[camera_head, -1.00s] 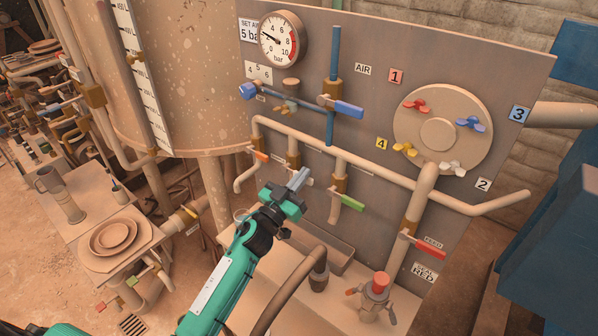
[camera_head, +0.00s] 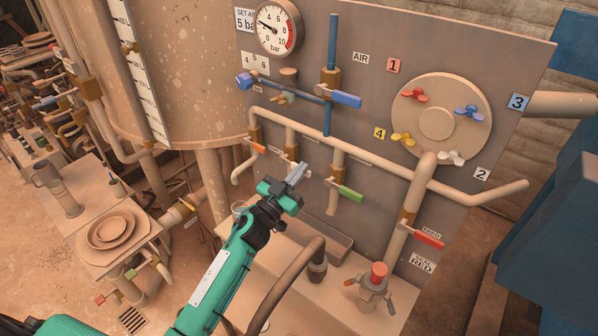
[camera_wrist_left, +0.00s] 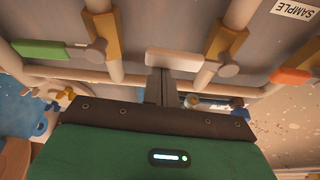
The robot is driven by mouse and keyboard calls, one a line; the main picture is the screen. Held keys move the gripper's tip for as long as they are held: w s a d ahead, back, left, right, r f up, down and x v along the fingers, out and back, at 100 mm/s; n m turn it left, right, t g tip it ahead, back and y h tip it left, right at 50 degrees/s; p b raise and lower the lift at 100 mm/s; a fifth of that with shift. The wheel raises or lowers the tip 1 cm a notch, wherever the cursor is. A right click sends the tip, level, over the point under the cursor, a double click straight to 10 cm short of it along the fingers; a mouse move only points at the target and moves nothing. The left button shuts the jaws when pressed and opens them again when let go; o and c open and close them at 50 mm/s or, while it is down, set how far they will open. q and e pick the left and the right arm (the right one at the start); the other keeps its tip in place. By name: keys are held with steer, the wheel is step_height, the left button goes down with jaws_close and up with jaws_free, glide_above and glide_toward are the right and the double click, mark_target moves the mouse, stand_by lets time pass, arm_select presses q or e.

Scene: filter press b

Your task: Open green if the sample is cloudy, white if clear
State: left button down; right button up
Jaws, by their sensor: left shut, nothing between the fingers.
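The green valve handle (camera_head: 345,190) sits on a panel pipe; it also shows in the left wrist view (camera_wrist_left: 40,50). The white valve handle (camera_wrist_left: 178,62) is in the middle of the left wrist view; my gripper mostly hides it in the head view. My left gripper (camera_head: 299,172) is shut and empty. Its fingertips (camera_wrist_left: 160,76) are right at the white handle; I cannot tell if they touch. A SAMPLE label (camera_wrist_left: 297,8) is near the orange handle (camera_wrist_left: 290,75). A small cup (camera_head: 239,207) stands left of my gripper; its contents are not readable. My right gripper is not in view.
An orange handle (camera_head: 257,148), a red feed handle (camera_head: 429,240) and blue handles (camera_head: 347,99) stick out nearby. A curved hose (camera_head: 285,285) and a red-topped valve (camera_head: 378,275) stand in front of the panel. A large tank (camera_head: 185,75) is at left.

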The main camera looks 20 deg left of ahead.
arm_select(q)
steer(key=w+a+f+m+g+h+b, duration=0.1)
steer(key=a+f+m+g, duration=0.2)
steer(key=m, duration=0.7)
steer(key=w+a+f+m+g+h+b, duration=0.1)
steer(key=f+m, duration=0.4)
steer(key=m, duration=0.6)
steer(key=shift+a+f+g+h+b, duration=0.45)
steer(key=shift+a+g+b, duration=0.35)
steer(key=shift+g, duration=0.4)
steer(key=shift+a+r, duration=0.1)
steer(key=shift+a, duration=0.05)
